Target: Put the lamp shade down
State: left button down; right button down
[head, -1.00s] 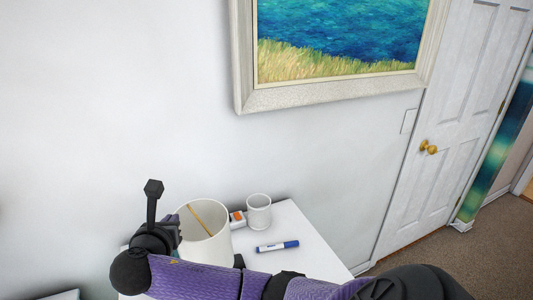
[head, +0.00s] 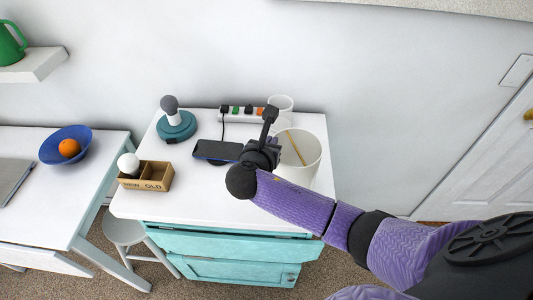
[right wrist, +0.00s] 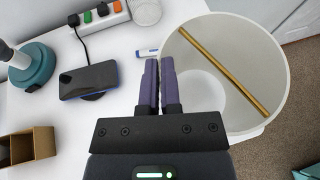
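The lamp shade (head: 311,160) is a white open cylinder with a gold bar across its inside. It is over the right part of the white cabinet top (head: 215,203), and I cannot tell whether its bottom touches. My right gripper (head: 270,145) is at the shade's left side. In the right wrist view its fingers (right wrist: 159,80) are nearly together at the near rim of the shade (right wrist: 240,60), with the wall between them largely hidden. The teal lamp base (head: 176,127) with a grey bulb (head: 169,104) stands at the back left. My left gripper is out of view.
A phone (head: 218,151) lies mid-top, with a power strip (head: 240,116) and a white cup (head: 280,104) behind. A box marked NEW and OLD (head: 148,184) holds a white bulb at the left. A marker (right wrist: 147,53) lies near the shade. The front middle is clear.

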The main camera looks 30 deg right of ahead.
notch_tip(320, 180, down, 3)
jog(key=shift+f+b, duration=0.1)
jog(key=shift+b, duration=0.35)
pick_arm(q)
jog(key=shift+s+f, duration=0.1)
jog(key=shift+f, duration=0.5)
pick_arm(e)
jog(key=c, duration=0.9)
grip_release()
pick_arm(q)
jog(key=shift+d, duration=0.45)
pick_arm(e)
jog(key=shift+o, duration=0.4)
